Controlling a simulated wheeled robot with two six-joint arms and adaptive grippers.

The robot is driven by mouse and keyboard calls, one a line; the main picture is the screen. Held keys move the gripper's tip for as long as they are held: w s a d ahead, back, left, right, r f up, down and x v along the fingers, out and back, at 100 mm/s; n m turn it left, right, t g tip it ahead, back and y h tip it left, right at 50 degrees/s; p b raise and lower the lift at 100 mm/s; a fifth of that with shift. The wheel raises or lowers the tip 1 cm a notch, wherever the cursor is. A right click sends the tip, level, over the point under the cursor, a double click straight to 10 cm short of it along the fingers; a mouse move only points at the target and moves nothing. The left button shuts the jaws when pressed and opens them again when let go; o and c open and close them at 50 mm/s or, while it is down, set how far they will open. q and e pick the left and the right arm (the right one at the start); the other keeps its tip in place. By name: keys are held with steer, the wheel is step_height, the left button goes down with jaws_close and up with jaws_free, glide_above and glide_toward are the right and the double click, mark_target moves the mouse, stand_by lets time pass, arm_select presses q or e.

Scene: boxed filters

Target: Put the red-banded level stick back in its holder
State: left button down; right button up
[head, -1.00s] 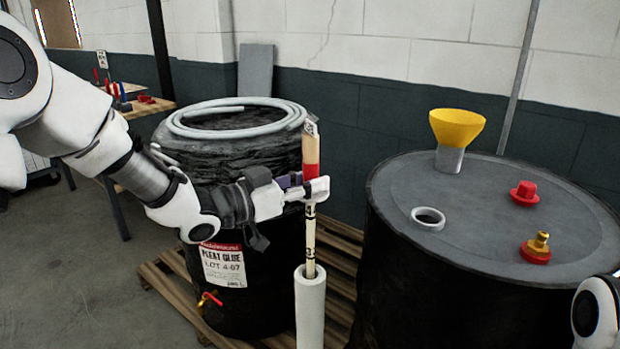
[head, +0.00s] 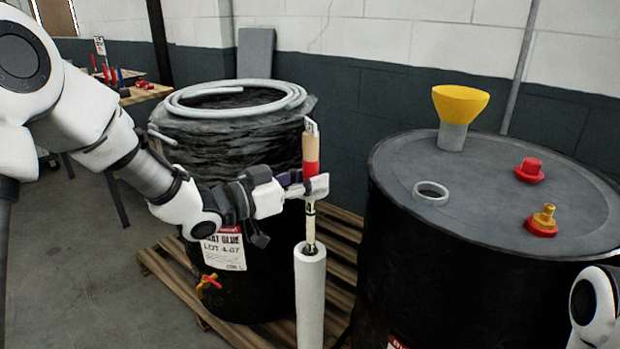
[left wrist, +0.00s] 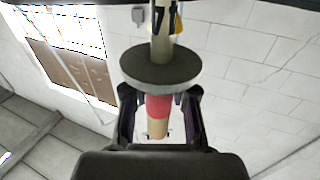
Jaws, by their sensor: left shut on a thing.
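The level stick (head: 310,222) is pale with dark marks, a red band and a tan upper end. It stands nearly upright. My left gripper (head: 306,184) is shut on it around the red band. The stick's lower end meets the open top of the white tube holder (head: 311,290) and appears to go inside; the end itself is hidden. In the left wrist view the red band (left wrist: 159,106) lies between my fingers, with a grey disc (left wrist: 160,66) around the stick just beyond. My right gripper is out of view.
A black drum (head: 440,270) at right carries a yellow funnel (head: 460,103), a grey ring (head: 431,192), a red plug (head: 529,170) and a brass fitting (head: 542,219). A glue drum (head: 225,145) with a coiled hose (head: 180,105) stands behind my left gripper on a wooden pallet (head: 170,275).

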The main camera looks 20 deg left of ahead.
mark_target(310, 215)
arm_select(q)
steer(key=shift+f+b, duration=2.65)
steer(key=shift+f, duration=1.35)
steer(key=shift+f+b, duration=1.7)
steer(key=shift+f, duration=0.75)
